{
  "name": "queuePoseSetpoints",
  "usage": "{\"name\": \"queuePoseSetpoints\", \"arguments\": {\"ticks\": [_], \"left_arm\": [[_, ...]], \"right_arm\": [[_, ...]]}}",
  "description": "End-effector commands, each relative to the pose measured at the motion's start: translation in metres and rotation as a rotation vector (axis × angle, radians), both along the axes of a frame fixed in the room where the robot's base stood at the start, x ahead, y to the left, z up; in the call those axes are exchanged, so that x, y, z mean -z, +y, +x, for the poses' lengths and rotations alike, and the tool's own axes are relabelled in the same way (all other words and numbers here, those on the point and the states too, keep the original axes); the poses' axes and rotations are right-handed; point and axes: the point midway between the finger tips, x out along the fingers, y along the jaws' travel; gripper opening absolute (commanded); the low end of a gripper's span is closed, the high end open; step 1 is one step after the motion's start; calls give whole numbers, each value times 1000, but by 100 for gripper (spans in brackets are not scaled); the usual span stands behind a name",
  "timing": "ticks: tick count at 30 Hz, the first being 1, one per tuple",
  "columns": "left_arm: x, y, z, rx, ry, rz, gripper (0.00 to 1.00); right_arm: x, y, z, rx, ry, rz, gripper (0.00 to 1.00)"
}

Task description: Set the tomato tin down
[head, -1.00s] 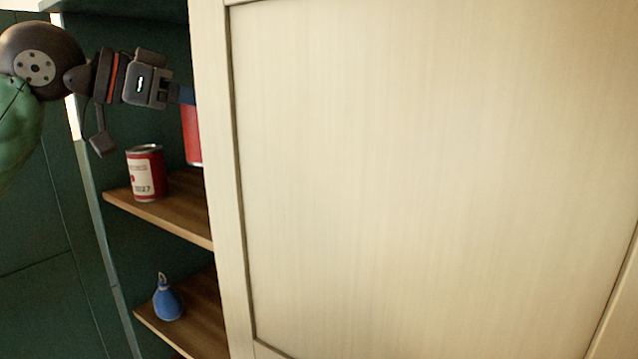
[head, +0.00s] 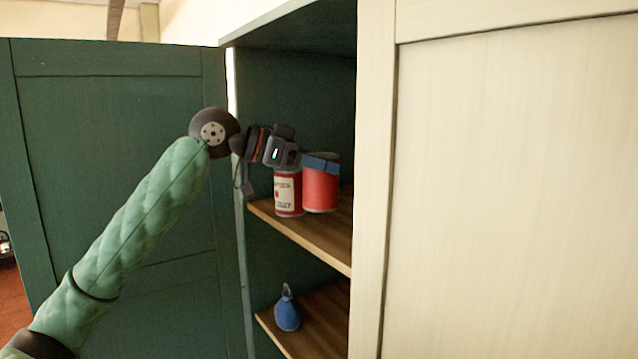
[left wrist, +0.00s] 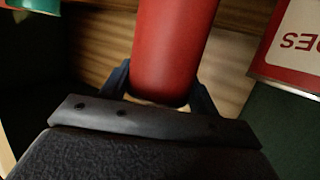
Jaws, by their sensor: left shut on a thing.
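My left gripper (head: 320,163) is shut on a plain-sided red tin (head: 321,192), gripped near its top, inside the open shelf. In the left wrist view the red tin (left wrist: 175,50) stands between the two dark fingers, with no lettering showing on its visible side. The tin looks upright, just over or on the upper wooden board; I cannot tell whether it touches. A second red tin with a white label (head: 286,192) stands to its left on the board. Its label (left wrist: 297,38) shows partly in the left wrist view. My right gripper is not in view.
The upper wooden board (head: 318,235) has bare room at its front. A blue bulb-shaped thing (head: 287,314) sits on the lower board (head: 318,325). A cream door (head: 500,180) hides the shelf's right side. A green door panel (head: 100,130) stands at left.

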Motion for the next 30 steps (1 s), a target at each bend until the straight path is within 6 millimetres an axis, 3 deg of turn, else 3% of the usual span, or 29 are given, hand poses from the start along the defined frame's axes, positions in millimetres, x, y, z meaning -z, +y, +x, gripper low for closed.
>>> {"name": "queuePoseSetpoints", "arguments": {"ticks": [5, 13, 24, 25, 28, 30], "left_arm": [[8, 1, 1, 0, 0, -1, 20], [39, 1, 1, 0, 1, 0, 20], [43, 1, 1, 0, -1, -1, 20], [44, 1, 1, 0, 0, 0, 63], [43, 1, 1, 0, 0, 0, 82], [43, 1, 1, 0, 0, 0, 83]], "right_arm": [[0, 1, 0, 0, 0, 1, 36], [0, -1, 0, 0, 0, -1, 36], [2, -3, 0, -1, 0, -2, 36], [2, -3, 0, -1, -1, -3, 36], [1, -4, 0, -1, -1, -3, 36], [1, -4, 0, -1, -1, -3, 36]]}}
